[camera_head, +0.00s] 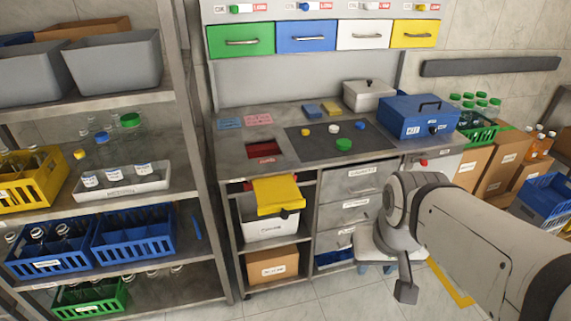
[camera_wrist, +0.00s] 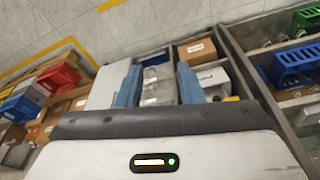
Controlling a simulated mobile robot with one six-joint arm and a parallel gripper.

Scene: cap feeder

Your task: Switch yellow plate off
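A yellow plate (camera_head: 277,193) juts out under the left part of the counter, tilted down at the front, with a small dark piece at its front edge. A small yellow knob (camera_head: 420,8) sits on the top panel above a yellow drawer (camera_head: 414,34); its setting is too small to tell. My gripper (camera_head: 376,268) hangs low in front of the drawer unit, right of the yellow plate and apart from it. In the wrist view its two blue fingers (camera_wrist: 158,82) stand apart with nothing between them.
Green (camera_head: 240,41), blue (camera_head: 306,37) and white (camera_head: 364,35) drawers hang over the counter, each with a switch above. The counter holds a blue box (camera_head: 417,117) and several caps. A loaded shelf (camera_head: 195,150) stands left. Bare floor lies in front.

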